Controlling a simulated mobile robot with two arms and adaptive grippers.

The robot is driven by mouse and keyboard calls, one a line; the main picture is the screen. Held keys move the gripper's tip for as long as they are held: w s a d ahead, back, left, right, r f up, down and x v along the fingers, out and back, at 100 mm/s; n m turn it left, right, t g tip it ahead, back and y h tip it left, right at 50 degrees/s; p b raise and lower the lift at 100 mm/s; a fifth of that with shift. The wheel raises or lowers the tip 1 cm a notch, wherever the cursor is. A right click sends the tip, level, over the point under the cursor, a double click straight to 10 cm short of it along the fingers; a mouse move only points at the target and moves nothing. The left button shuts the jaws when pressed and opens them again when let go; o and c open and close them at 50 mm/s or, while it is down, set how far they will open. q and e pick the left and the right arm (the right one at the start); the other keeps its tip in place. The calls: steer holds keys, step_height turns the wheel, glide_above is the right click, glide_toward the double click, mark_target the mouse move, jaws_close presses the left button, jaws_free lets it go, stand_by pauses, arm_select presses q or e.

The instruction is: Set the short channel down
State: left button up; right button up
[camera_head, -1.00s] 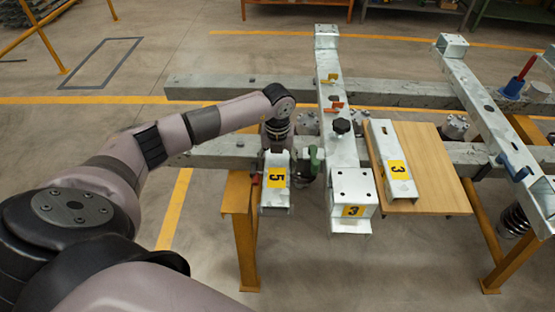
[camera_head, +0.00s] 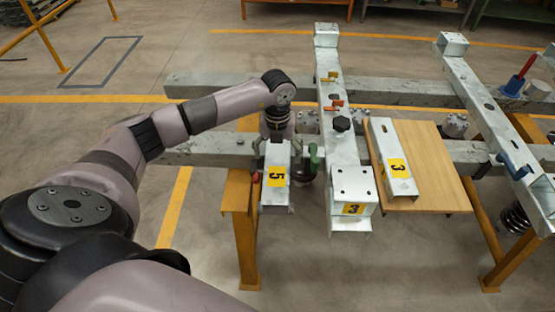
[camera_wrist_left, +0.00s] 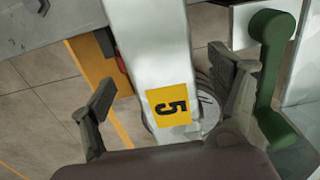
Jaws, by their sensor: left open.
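The short channel (camera_head: 276,188), a pale metal piece with a yellow label 5, lies at the front beside the yellow stand, its far end by the rear of my left gripper. It also shows in the left wrist view (camera_wrist_left: 152,55), running up the middle. My left gripper (camera_head: 278,148) is open over the channel's far part. In the left wrist view its two fingers (camera_wrist_left: 165,105) stand apart, one on each side of the channel, with a visible gap on the left. Whether the channel's underside fully rests on the beam is hidden. My right gripper is not in view.
A green handle (camera_head: 315,160) stands close to the channel's right. A long channel marked 3 (camera_head: 345,150) crosses the beams (camera_head: 220,152) further right. Another piece marked 3 (camera_head: 390,150) lies on a wooden board (camera_head: 435,170). The yellow stand (camera_head: 240,215) is left.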

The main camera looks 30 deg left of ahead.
mark_target(277, 160)
arm_select(q)
step_height(277, 160, up, 9)
steer(key=shift+b, duration=0.35)
stand_by(0.4)
